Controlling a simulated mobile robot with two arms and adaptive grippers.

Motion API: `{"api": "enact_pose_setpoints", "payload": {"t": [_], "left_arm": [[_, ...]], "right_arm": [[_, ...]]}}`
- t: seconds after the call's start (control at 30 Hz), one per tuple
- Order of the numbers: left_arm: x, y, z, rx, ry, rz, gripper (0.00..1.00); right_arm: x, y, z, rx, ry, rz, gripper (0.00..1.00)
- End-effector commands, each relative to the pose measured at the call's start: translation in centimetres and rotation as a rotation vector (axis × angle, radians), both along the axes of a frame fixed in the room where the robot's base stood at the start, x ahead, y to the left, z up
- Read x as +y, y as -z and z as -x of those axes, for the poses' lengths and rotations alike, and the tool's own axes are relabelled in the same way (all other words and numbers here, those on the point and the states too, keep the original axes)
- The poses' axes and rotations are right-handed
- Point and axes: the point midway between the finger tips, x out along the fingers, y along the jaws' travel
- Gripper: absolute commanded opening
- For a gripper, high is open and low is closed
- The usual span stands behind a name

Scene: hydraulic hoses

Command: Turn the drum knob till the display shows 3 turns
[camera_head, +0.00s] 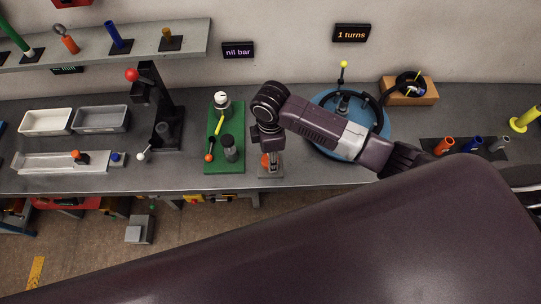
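The display (351,33) on the back wall reads "1 turns" in yellow. The blue drum (384,122) lies on the bench right of centre, with a dark hose around it. Its yellow ball knob (344,64) stands on a thin post at the drum's far side. One arm, apparently my right, reaches leftward across the drum and hides part of it. Its wrist bends down left of the drum, and its gripper (268,149) is small and dark, well away from the knob. Its fingers are not clear. My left gripper does not show.
A green board (212,161) with fittings stands left of the wrist. A small orange-topped fixture (269,172) sits below it. A wooden block (424,97) with a ring stands right of the drum. A large dark link of mine covers the foreground.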

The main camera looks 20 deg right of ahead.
Motion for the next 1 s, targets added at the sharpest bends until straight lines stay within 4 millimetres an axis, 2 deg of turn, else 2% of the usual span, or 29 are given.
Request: {"api": "enact_pose_setpoints", "payload": {"t": [1.0], "left_arm": [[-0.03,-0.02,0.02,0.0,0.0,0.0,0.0]], "right_arm": [[0.0,-0.15,-0.34,-0.004,-0.964,0.002,0.15]]}}
